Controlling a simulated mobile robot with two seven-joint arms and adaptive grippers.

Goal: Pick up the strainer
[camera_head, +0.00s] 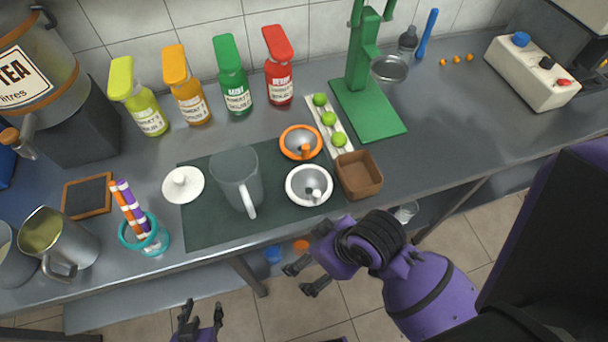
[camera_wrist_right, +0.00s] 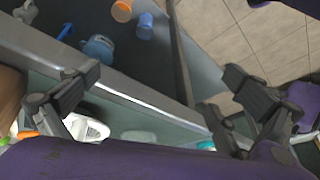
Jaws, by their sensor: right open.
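Two round bowl-like pieces with grey insides are the likely strainers: a white-rimmed one (camera_head: 294,190) and an orange-rimmed one (camera_head: 285,139). Both lie on the dark mat (camera_head: 200,232), right of a grey pitcher (camera_head: 236,172); I cannot tell which is the strainer. My right gripper (camera_head: 298,280) is open and empty, in front of the counter edge, apart from both. In the right wrist view, its fingers (camera_wrist_right: 158,85) are spread, with a white rim (camera_wrist_right: 90,128) partly visible behind the left finger. My left gripper (camera_head: 199,322) is open and empty at the bottom edge.
A brown square box (camera_head: 359,174) stands right of the white-rimmed piece, and a tray with green limes (camera_head: 329,118) is behind it. A green press (camera_head: 366,90) and several bottles (camera_head: 234,80) stand at the back. A lower shelf holds cups (camera_head: 272,253).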

